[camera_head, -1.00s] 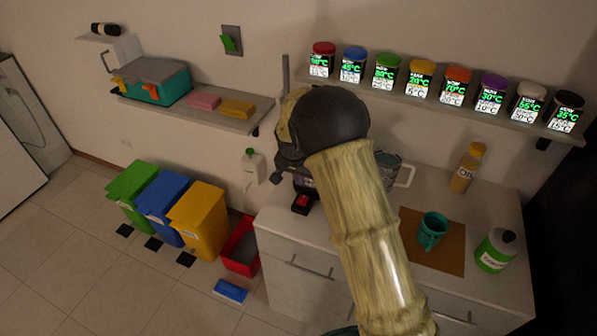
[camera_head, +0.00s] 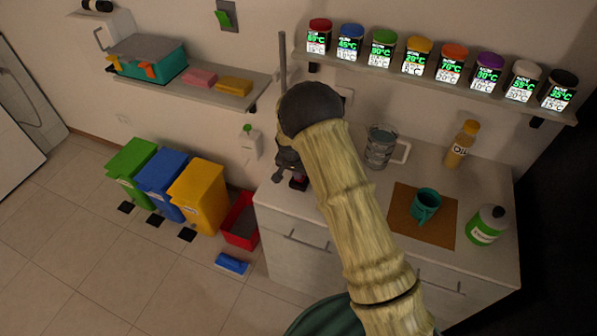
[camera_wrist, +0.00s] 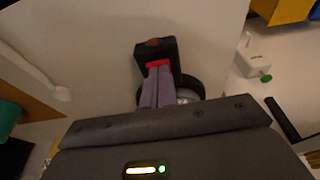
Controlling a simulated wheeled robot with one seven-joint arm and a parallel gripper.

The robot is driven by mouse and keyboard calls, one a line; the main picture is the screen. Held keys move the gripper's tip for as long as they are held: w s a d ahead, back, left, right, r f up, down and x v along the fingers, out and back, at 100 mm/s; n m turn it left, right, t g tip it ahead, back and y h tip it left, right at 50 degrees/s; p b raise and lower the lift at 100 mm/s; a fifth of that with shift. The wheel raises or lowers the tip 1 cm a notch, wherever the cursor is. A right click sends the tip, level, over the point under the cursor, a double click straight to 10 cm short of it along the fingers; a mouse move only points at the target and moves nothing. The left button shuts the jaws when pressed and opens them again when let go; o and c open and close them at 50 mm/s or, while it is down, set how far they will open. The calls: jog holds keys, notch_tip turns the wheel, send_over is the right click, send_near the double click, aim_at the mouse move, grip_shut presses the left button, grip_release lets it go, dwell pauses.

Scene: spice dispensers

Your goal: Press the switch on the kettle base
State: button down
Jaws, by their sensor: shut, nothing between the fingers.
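The kettle base (camera_wrist: 147,50) is black, with a red switch (camera_wrist: 157,64) on its narrow end, in the wrist view. My gripper (camera_wrist: 160,73) is shut and empty. Its fingertips overlap the near edge of the red switch in the picture; I cannot tell whether they touch it. The round part of the base is partly hidden behind my gripper. In the head view my arm and gripper hide most of the base. The kettle (camera_head: 380,150), grey with a white handle, stands on the counter to the right, apart from the base.
The counter (camera_head: 330,238) also holds a brown mat (camera_head: 400,222) with a teal mug (camera_head: 426,206), an oil bottle (camera_head: 461,146) and a green bottle (camera_head: 487,226). A shelf of spice jars (camera_head: 418,54) hangs above. Coloured bins (camera_head: 200,200) stand on the floor at left.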

jog(key=shift+s+f+b, duration=0.1)
jog(key=shift+f+b, duration=0.3)
jog(key=shift+b, duration=0.45)
jog(key=shift+r, duration=0.2)
jog(key=shift+d, duration=0.1)
jog(key=shift+w+d+r, duration=0.15)
jog(key=shift+w+r, duration=0.2)
jog(key=shift+w, duration=0.35)
